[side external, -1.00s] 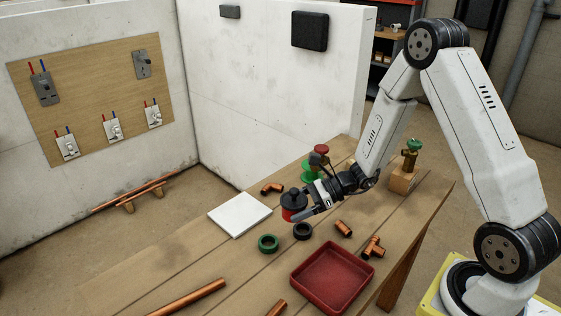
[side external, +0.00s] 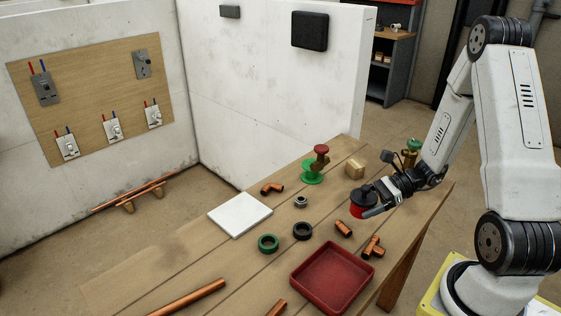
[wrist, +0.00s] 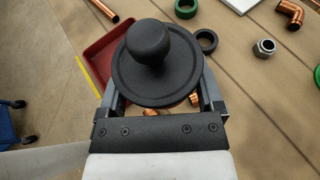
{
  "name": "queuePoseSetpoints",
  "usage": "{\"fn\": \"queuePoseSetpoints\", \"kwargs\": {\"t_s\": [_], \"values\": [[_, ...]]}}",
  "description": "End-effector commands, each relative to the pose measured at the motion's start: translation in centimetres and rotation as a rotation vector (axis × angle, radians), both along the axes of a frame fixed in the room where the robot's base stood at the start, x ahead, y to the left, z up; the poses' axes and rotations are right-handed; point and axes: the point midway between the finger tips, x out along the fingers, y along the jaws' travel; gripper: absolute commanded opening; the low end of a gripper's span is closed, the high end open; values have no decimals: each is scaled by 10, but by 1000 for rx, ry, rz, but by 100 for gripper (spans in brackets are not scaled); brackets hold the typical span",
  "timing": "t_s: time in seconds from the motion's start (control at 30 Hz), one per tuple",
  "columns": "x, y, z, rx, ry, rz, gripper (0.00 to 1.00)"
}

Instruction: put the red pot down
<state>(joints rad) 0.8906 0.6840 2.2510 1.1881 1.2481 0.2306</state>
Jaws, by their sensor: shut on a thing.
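The red pot (side external: 361,206) has a black lid with a round knob. In the side view it is at my gripper (side external: 374,208), over the right part of the workbench, behind the red tray. In the wrist view the black lid (wrist: 152,62) fills the middle, with my gripper's fingers (wrist: 158,95) on either side of it. My gripper is shut on the pot. The pot looks upright. I cannot tell for sure whether its base touches the bench. The lid hides the pot's body in the wrist view.
The red tray (side external: 297,270) is at the bench front. Copper fittings (side external: 343,229), a black ring (side external: 302,231), a green ring (side external: 268,244), a nut (side external: 301,202) and a white tile (side external: 240,215) lie to the left.

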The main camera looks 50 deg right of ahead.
Motion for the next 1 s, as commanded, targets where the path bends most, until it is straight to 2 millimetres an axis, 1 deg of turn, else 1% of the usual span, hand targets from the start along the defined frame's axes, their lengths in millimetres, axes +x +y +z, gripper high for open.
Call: {"fn": "queuePoseSetpoints", "kwargs": {"t_s": [0.2, 0.37, 0.97, 1.0], "values": [[1, -1, 0, 1, -2, 0, 0], [10, -3, -5, 0, -3, 2, 0], [89, -25, -41, 1, -2, 2, 0], [92, -26, -46, 2, -1, 1, 0]]}}
